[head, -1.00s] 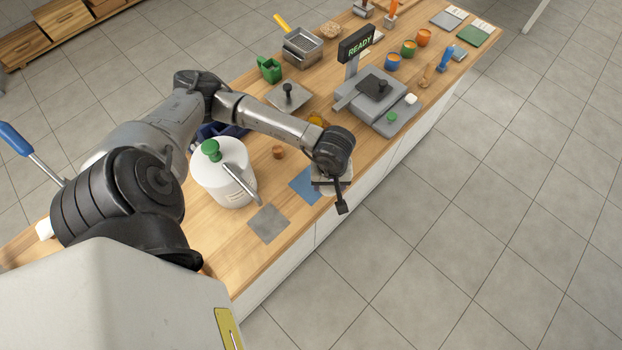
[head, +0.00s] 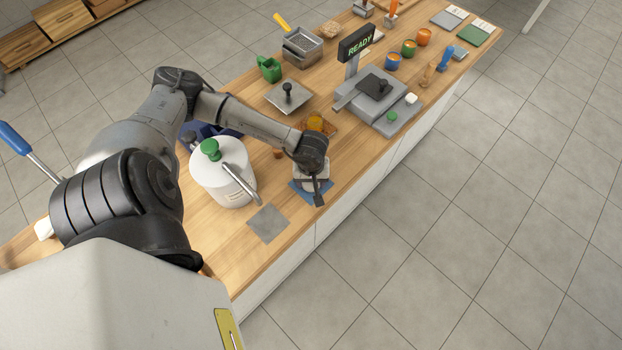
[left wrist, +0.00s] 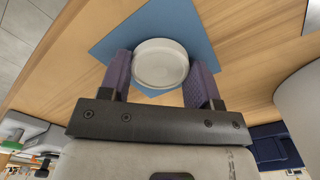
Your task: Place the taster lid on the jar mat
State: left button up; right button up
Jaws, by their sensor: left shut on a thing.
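My left gripper (head: 316,186) is over the blue mat (head: 298,197) near the counter's front edge. In the left wrist view the gripper (left wrist: 160,65) has its purple fingers on either side of a round white piece with a raised rim, which looks like the taster lid (left wrist: 160,63). It is shut on this lid. The lid overlaps the blue mat (left wrist: 112,45) in that view; whether it touches the mat I cannot tell. In the head view the gripper partly covers the lid and the mat. My right gripper is not in view.
A white canister (head: 222,183) with a green knob and metal handle stands left of the gripper. A grey mat (head: 268,223) lies bare in front. An amber jar (head: 315,122) and a small brown piece (head: 278,153) are behind. A scale with a READY display (head: 357,44) stands farther back.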

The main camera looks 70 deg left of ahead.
pick_arm(q)
jog(key=shift+f, duration=0.2)
jog(key=o, duration=1)
jog(key=shift+r, duration=0.1)
notch_tip(320, 180, up, 12)
jog(key=shift+r+p, duration=0.1)
jog(key=shift+p, duration=0.4)
